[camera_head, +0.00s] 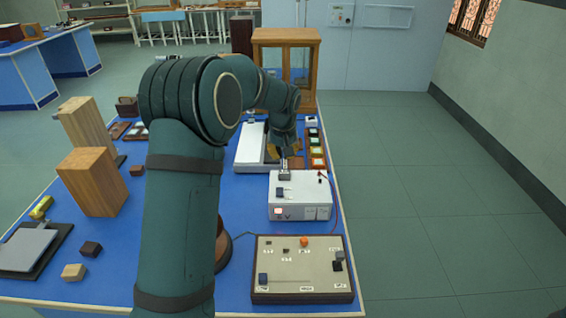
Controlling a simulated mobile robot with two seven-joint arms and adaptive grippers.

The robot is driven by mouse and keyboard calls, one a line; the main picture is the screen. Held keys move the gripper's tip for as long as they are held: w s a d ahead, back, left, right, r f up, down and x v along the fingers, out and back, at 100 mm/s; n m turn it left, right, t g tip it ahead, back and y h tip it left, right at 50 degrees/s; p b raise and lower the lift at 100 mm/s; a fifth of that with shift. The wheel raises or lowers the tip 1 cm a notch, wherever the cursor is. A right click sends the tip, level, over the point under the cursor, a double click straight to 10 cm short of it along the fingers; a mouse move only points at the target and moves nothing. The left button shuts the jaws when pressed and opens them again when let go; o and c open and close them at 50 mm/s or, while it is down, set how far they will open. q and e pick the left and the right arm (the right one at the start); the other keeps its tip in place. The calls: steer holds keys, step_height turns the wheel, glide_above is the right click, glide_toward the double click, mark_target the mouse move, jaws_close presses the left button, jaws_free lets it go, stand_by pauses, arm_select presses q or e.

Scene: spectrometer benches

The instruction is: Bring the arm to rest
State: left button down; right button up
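My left arm, dark green, rises from the bottom of the head view and bends over the blue bench (240,200). My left gripper (285,158) points down at the arm's far end, just above or at the back of the white box with a red lit switch (299,205). The gripper is small and partly hidden by its own wrist, so I cannot tell whether its fingers are open or shut, or whether they touch the box. My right gripper is not in view.
A beige control panel (275,291) lies at the front right of the bench. Wooden blocks (95,182) stand on the left, near a dark tray (15,262). A glass-fronted wooden cabinet (286,38) stands at the back. The floor to the right is clear.

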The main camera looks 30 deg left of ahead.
arm_select(q)
steer(key=shift+s+r, duration=0.1)
steer(key=shift+r, duration=0.45)
